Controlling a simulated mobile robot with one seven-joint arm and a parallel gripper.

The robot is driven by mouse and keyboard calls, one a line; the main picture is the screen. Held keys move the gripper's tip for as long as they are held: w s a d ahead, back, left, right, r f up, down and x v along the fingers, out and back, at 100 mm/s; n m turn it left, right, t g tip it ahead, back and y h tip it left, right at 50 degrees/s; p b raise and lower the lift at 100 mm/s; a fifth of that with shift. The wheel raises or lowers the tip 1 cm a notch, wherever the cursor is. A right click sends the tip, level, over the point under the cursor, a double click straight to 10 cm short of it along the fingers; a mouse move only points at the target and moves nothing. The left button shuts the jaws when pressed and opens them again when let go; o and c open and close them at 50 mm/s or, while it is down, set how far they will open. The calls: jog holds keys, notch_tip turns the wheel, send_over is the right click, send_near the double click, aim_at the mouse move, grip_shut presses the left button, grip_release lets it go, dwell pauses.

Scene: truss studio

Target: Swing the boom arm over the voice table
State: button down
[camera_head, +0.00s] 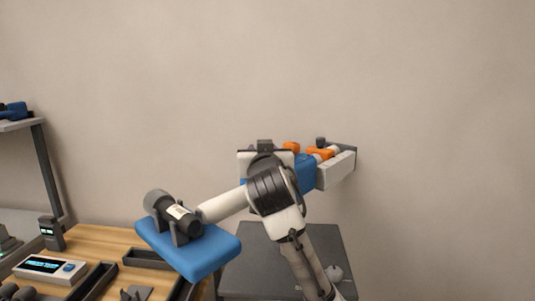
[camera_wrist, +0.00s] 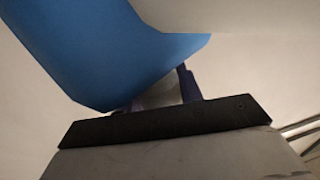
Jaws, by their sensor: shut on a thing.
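The boom arm (camera_head: 225,205) shows in the head view as a white tube. It seems to run from a pale wall bracket (camera_head: 337,172) on the right, behind my wrist, to a black cylinder like a microphone (camera_head: 180,216) at the left. That cylinder sits above a blue pad (camera_head: 205,250) at the right edge of the wooden voice table (camera_head: 100,238). My gripper (camera_head: 265,158) is at the boom's middle; its fingers are hidden there. In the wrist view my gripper (camera_wrist: 186,88) is shut close against a blue part; the exact grip is partly hidden.
A console with a lit screen (camera_head: 45,267), a dark handheld device (camera_head: 50,233) and dark trays (camera_head: 150,258) are on the wooden table. A dark grey table (camera_head: 325,240) stands below my arm. A shelf (camera_head: 20,125) is at far left. The wall at right is bare.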

jog(key=shift+w+a+m+h, duration=0.4)
jog(key=shift+m+h, duration=0.15)
jog(key=shift+h, duration=0.35)
jog(key=shift+w+a+m+h, duration=0.35)
jog(key=shift+m+h, duration=0.25)
jog(key=shift+h, duration=0.3)
jog(key=shift+w+a+m+h, duration=0.35)
jog(key=shift+m+h, duration=0.2)
jog(key=shift+h, duration=0.35)
jog(key=w+m+g+h+p, duration=0.2)
jog(key=w+m+g+h, duration=0.3)
jog(key=h, duration=0.5)
jog(key=shift+w+a+m, duration=0.4)
jog(key=shift+w+m, duration=0.1)
jog(key=shift+m, duration=0.7)
jog(key=shift+r, duration=0.2)
jog(key=c, duration=1.2)
grip_release()
jog(key=shift+w, duration=0.1)
jog(key=shift+c, duration=0.2)
jog(key=o, duration=0.3)
jog(key=shift+f, duration=0.15)
